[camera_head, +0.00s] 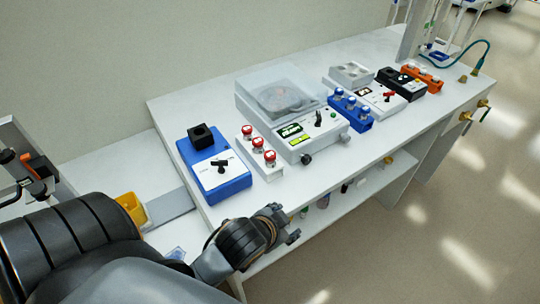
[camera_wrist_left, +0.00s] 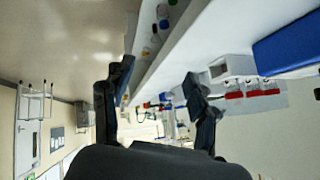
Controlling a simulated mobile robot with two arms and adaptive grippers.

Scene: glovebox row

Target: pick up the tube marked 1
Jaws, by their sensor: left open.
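Red-capped tubes stand upright in a white rack (camera_head: 261,163) on the bench, between the blue-based device and the clear-lidded machine; I cannot read any number on them. In the left wrist view the red caps (camera_wrist_left: 252,92) show at the right, outside the fingers. White-topped tubes stand in a blue rack (camera_head: 350,116), and more tubes in an orange rack (camera_head: 424,81) at the far end. My left gripper (camera_head: 282,222) is at the bench's front edge, nearer than the red-capped tubes and apart from them. Its fingers (camera_wrist_left: 158,92) are spread and empty. My right gripper is not seen.
A blue-based device with a black block (camera_head: 217,180) stands left of the white rack. The clear-lidded machine (camera_head: 290,105) stands right of it. A lower shelf (camera_head: 330,215) holds small bottles. Bare bench top lies in front of the racks.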

